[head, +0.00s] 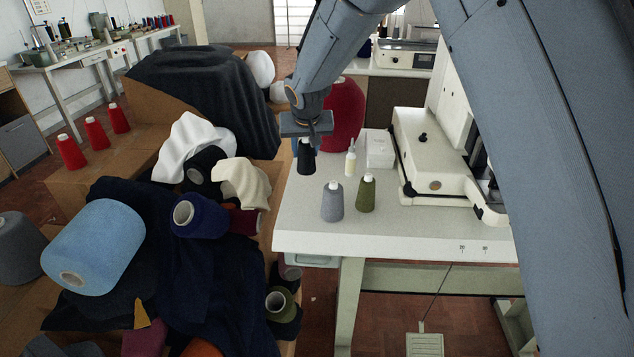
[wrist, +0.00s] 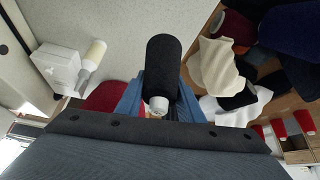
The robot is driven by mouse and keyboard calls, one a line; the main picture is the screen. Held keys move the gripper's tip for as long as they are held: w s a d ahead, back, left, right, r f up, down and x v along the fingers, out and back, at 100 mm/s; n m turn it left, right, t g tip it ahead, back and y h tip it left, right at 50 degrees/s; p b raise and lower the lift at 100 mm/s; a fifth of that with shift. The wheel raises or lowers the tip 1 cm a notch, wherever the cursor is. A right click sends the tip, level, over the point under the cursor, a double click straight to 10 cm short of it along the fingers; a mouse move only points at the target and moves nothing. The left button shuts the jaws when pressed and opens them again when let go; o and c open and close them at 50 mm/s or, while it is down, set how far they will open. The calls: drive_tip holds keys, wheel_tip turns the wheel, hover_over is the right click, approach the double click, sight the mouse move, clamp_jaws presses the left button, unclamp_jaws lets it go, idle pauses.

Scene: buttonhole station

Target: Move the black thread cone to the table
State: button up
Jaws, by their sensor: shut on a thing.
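The black thread cone (head: 306,160) is held upright in my gripper (head: 306,139), near the left edge of the white table (head: 400,228). In the wrist view the cone (wrist: 163,65) hangs between the two blue fingers of my gripper (wrist: 158,104), its pale top end toward the wrist. The fingers are shut on it near that end. The light table top shows behind it there. I cannot tell whether the base of the cone touches the table.
A grey cone (head: 332,203) and an olive cone (head: 367,194) stand in front on the table. A small bottle (head: 350,161), a white box (head: 380,149) and a sewing machine (head: 435,160) are to the right. Fabric and yarn cones crowd the brown boxes (head: 150,150) on the left.

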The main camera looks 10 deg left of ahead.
sight(307, 157)
drive_tip(key=shift+f+p, duration=0.45)
drive_tip(key=shift+f, duration=3)
drive_tip(key=o, duration=1.1)
drive_tip(key=shift+f, duration=0.1)
drive_tip(key=shift+c, duration=0.2)
drive_tip(key=shift+s+r, duration=0.15)
drive_tip(key=shift+r, duration=0.35)
drive_tip(key=b+v, duration=0.1)
drive_tip(key=v, duration=1)
drive_tip(key=shift+s+d+r+b, duration=0.1)
drive_tip(key=shift+s+b, duration=0.05)
drive_tip(key=shift+b, duration=0.15)
